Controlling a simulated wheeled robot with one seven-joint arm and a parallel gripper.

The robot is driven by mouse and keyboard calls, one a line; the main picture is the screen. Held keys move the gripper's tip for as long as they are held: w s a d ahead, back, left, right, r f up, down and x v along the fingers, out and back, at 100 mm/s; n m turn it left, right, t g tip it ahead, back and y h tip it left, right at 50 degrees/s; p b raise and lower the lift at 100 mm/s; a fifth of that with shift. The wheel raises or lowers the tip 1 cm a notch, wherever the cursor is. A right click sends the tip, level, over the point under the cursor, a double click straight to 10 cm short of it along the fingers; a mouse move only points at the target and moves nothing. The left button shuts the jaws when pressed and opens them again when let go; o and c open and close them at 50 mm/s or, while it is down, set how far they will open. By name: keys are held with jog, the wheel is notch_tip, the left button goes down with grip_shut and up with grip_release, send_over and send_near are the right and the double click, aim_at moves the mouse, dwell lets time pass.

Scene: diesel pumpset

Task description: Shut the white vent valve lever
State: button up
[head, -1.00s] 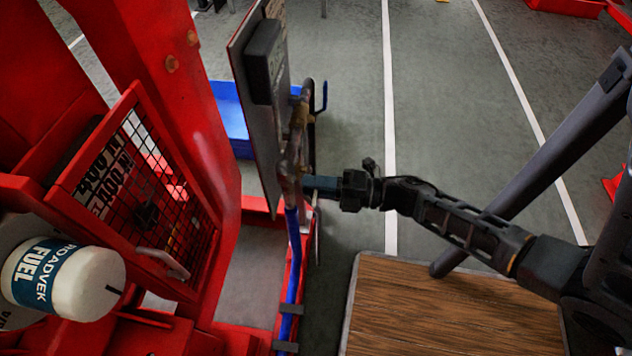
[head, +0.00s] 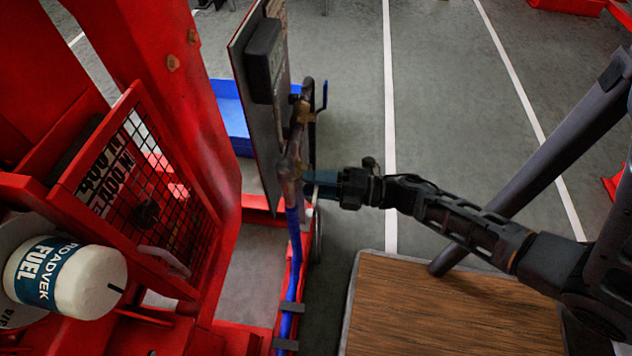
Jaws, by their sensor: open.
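A brass and copper pipe with valve fittings (head: 291,168) runs down the edge of an upright panel, and a blue hose leaves its lower end. My gripper (head: 312,183) is open and reaches in from the right. Its dark teal fingertips are right beside the lower fitting. A small pale strip shows between the fingers; it may be the white vent valve lever, but the fingers hide most of it. I cannot tell its angle or whether a finger touches it. A blue lever (head: 323,95) stands upright higher on the same pipework.
The panel (head: 257,130) carries a black box and stands just left of the pipe. A red frame with a mesh guard (head: 150,195) and a white fuel filter (head: 75,280) fill the left. A wooden-topped platform (head: 450,310) lies below my arm.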

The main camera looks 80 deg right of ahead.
jog(key=s, duration=0.7)
jog(key=shift+s+d+b, duration=0.3)
jog(key=shift+s+b, duration=0.05)
jog(key=shift+s, duration=0.05)
jog(key=a+r+m+g+p, duration=0.1)
jog(key=a+r+m+p, duration=0.2)
jog(key=a+r+m, duration=0.6)
jog(key=s+a+r+m+g+h+p, duration=0.1)
jog(key=a+r+m+p, duration=0.3)
jog(key=a+r+m, duration=0.5)
notch_tip(320, 180, up, 6)
jog(key=shift+a+r+g, duration=0.25)
jog(key=shift+a+g, duration=0.15)
jog(key=shift+a, duration=0.35)
